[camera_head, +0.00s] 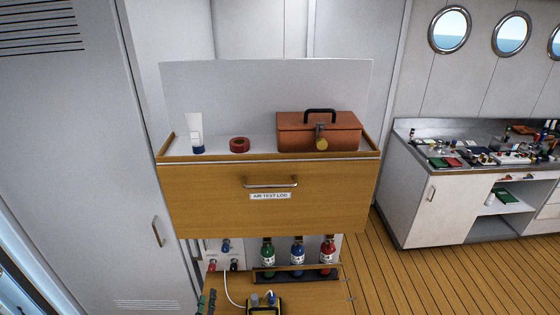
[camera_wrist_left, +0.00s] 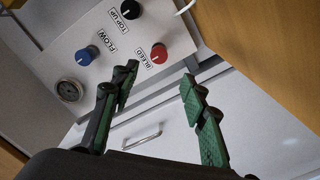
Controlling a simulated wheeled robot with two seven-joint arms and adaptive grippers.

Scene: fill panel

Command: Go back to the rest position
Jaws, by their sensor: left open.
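My left gripper (camera_head: 207,299) shows small at the bottom of the head view, below the knob panel (camera_head: 222,262). In the left wrist view its two green-padded fingers (camera_wrist_left: 158,85) stand wide apart with nothing between them. Beyond the fingers is the panel with a blue knob (camera_wrist_left: 86,56) marked FLOW, a black knob (camera_wrist_left: 130,9) marked TOP-UP and a red knob (camera_wrist_left: 158,53) marked BLEED. The fingers appear apart from the knobs. My right gripper is not in view.
A wooden cabinet front (camera_head: 270,205) labelled AIR TEST LOG overhangs the panel. Its top holds a tube (camera_head: 196,132), red tape (camera_head: 240,145) and a brown toolbox (camera_head: 318,132). Green, blue and red bottles (camera_head: 297,256) stand below. A yellow-black device (camera_head: 265,309) sits in front.

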